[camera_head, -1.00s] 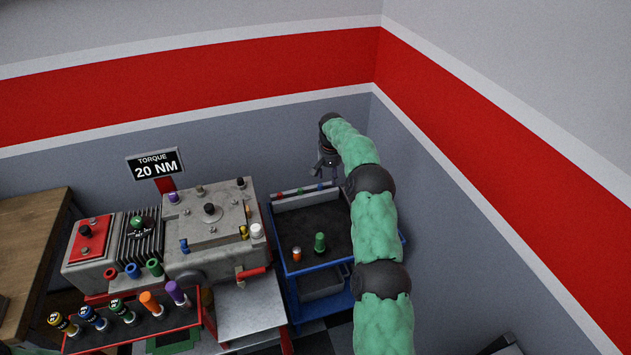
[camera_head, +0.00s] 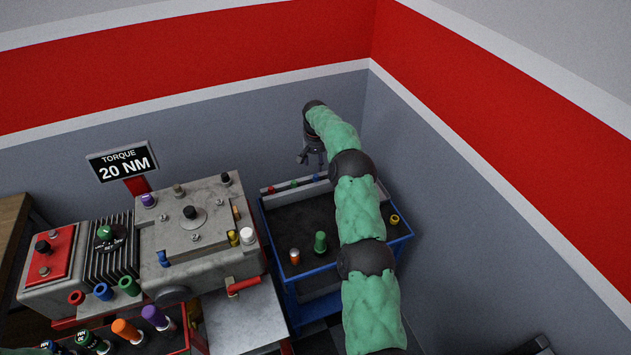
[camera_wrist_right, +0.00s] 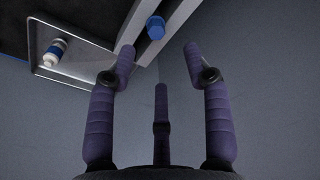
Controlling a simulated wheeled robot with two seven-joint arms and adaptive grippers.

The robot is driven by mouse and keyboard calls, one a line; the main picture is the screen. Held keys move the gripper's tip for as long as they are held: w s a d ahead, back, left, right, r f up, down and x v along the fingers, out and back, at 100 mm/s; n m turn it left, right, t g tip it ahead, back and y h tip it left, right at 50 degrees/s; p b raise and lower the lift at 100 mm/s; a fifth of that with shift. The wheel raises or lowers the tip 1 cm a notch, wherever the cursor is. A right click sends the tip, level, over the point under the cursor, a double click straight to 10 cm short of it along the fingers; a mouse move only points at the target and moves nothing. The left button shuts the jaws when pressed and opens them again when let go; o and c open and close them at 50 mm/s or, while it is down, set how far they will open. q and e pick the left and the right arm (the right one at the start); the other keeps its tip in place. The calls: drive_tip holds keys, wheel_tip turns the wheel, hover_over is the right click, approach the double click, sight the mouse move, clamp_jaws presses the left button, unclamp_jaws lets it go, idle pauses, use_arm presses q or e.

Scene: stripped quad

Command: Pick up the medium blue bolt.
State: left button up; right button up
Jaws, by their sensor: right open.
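A blue hex-headed bolt (camera_wrist_right: 155,27) shows near the top middle of the right wrist view, on a pale rail. In the head view a small blue bolt (camera_head: 316,178) sits on the back rail of the blue cart, beside a green and a red one. Another blue bolt (camera_head: 163,259) is on the grey machine. My right gripper (camera_head: 311,158) hangs over the cart's back rail. In the right wrist view my right gripper (camera_wrist_right: 159,52) is open and empty, its fingertips spread below the bolt and apart from it. My left gripper is out of view.
The blue cart (camera_head: 266,220) carries an orange-topped bottle (camera_head: 294,256), a green one (camera_head: 320,242) and a yellow ring (camera_head: 394,219). The machine (camera_head: 205,225) stands left of it. Walls close the corner.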

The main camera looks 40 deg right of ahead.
sight(316, 176)
drive_tip(key=shift+w+d+f, duration=0.1)
drive_tip(key=shift+w+f, duration=0.1)
drive_tip(key=shift+f, duration=0.9)
drive_tip(key=shift+s+f+b, duration=0.15)
drive_tip(key=shift+f+b, duration=0.2)
drive_tip(key=shift+f, duration=0.1)
wheel_tip(316, 176, down, 4)
drive_tip(key=shift+f+b, duration=0.2)
drive_tip(key=shift+b, duration=0.4)
drive_tip(key=shift+r, duration=0.1)
drive_tip(key=shift+c, duration=0.3)
clamp_jaws()
